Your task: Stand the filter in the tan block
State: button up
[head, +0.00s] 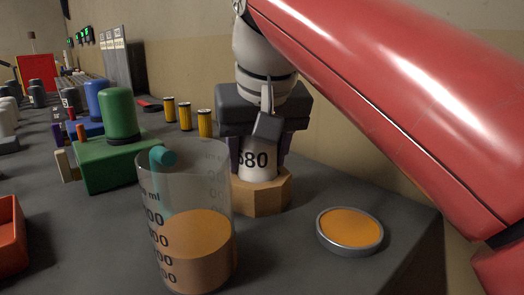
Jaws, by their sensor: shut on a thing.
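The filter (258,162) is a white cylinder with dark digits, partly readable as "680". It stands upright between the dark fingers of my gripper (259,148), which is shut on it from above. The tan block (268,196) is a low, many-sided block on the grey table directly below the filter. The filter's lower end meets the block's top in the picture. I cannot tell whether it sits in the block or just above it. The measuring beaker in front hides the block's left side.
A clear beaker (195,250) of orange liquid stands close in front. A round orange-filled dish (349,230) lies at right near the table edge. A green filter on a green block (115,160), a blue one (92,98) and several yellow cylinders (186,116) stand behind left.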

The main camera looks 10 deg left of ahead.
jog(key=shift+f, duration=0.55)
jog(key=shift+s+f+b, duration=0.15)
jog(key=shift+f+b, duration=0.7)
jog(key=shift+f, duration=0.05)
jog(key=o, duration=1.1)
jog(key=shift+c, duration=0.2)
jog(key=shift+o, duration=0.8)
jog(key=p+v, duration=0.2)
jog(key=v, duration=0.8)
jog(key=shift+w+r+t+p, duration=0.25)
jog(key=shift+t+p, duration=0.05)
jog(key=shift+p, duration=0.1)
